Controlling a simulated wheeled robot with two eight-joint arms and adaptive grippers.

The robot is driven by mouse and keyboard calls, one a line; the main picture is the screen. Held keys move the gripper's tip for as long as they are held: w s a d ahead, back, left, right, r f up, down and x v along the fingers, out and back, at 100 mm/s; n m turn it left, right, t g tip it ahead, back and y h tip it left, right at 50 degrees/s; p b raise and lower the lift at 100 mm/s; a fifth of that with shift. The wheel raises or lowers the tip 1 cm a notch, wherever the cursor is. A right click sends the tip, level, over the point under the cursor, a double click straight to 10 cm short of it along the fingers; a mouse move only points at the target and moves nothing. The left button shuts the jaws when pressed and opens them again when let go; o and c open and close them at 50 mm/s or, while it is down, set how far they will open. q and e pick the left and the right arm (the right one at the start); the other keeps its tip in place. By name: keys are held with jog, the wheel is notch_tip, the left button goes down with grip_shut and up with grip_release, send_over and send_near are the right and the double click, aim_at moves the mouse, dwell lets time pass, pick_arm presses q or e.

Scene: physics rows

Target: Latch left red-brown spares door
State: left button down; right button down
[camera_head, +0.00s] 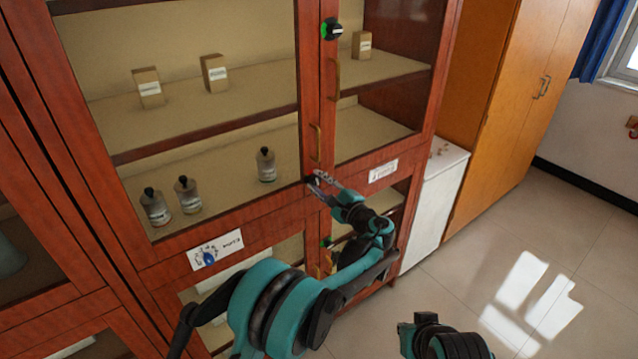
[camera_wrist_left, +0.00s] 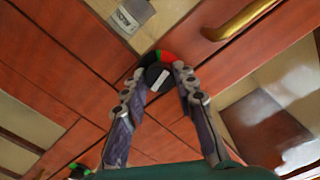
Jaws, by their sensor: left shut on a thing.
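The red-brown glazed door (camera_head: 215,225) on the left of the cabinet's upper part lies against its frame, as far as I can tell. Its small latch knob (camera_head: 311,179) is near the lower right corner, mostly behind my left gripper. In the left wrist view the dark round knob (camera_wrist_left: 156,77) has a light bar and a ring showing red and green. My left gripper (camera_head: 316,181) is shut on this knob, with one finger on each side in the left wrist view (camera_wrist_left: 160,76). My right gripper is not in view.
A brass handle (camera_head: 317,143) is just above the gripper. Another knob (camera_head: 331,29) with green sits higher, and one (camera_head: 326,242) sits below. Bottles (camera_head: 187,195) stand behind the glass. A white cabinet (camera_head: 437,205) stands at right; the floor (camera_head: 540,240) there is clear.

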pick_arm(q)
jog(key=shift+m, duration=1.6)
jog(key=c, duration=1.2)
grip_release()
jog(key=v, duration=1.2)
